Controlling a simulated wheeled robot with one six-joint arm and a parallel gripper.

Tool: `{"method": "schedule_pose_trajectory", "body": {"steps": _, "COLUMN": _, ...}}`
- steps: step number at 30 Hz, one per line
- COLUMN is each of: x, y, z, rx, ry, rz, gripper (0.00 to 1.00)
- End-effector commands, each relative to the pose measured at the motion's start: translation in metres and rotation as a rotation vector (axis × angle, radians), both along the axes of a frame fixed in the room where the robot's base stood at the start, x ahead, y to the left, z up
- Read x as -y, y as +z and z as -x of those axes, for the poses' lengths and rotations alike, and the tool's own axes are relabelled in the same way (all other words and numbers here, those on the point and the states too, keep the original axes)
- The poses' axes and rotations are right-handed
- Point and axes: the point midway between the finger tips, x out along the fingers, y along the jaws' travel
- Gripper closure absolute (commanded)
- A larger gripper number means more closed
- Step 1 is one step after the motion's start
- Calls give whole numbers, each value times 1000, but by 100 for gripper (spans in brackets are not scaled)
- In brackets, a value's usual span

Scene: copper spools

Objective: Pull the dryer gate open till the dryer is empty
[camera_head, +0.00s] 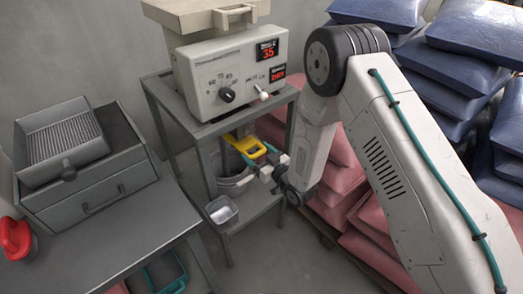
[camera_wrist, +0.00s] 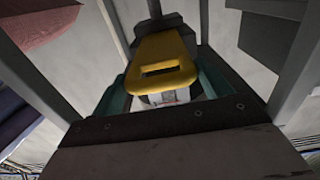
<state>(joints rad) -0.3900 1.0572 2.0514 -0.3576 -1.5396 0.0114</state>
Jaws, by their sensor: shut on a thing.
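The dryer (camera_head: 230,72) is a cream box with a lidded hopper, a knob and red displays reading 35 and DRY. It stands on a grey metal frame. The yellow gate (camera_head: 248,146), a plate with a slot, sticks out below the dryer. My gripper (camera_head: 272,167) is at the gate's front end, shut on it. In the wrist view the gate (camera_wrist: 165,62) lies between my teal fingers (camera_wrist: 165,90). A grey round container (camera_head: 234,182) stands under the gate, partly hidden. The inside of the dryer is hidden.
A small clear scoop or cup (camera_head: 221,210) sits at the lower shelf's front corner. A grey bench (camera_head: 130,235) with a drawer unit (camera_head: 95,190) and a red object (camera_head: 15,237) is at left. Pink sacks (camera_head: 340,160) and blue sacks (camera_head: 470,40) are stacked at right.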

Motion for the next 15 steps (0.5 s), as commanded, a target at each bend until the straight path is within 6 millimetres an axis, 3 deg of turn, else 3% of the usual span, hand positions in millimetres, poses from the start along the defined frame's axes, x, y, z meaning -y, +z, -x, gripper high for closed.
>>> {"method": "schedule_pose_trajectory", "body": {"steps": 2, "x": 0, "y": 0, "z": 0, "rx": 1, "ry": -1, "rz": -1, "gripper": 63}}
{"method": "schedule_pose_trajectory", "body": {"steps": 3, "x": 0, "y": 0, "z": 0, "rx": 1, "ry": -1, "rz": -1, "gripper": 14}}
{"method": "schedule_pose_trajectory", "body": {"steps": 4, "x": 0, "y": 0, "z": -1, "rx": 1, "ry": -1, "rz": -1, "gripper": 5}}
{"method": "schedule_pose_trajectory", "body": {"steps": 15, "x": 4, "y": 0, "z": 3, "rx": -1, "ry": -1, "rz": 0, "gripper": 4}}
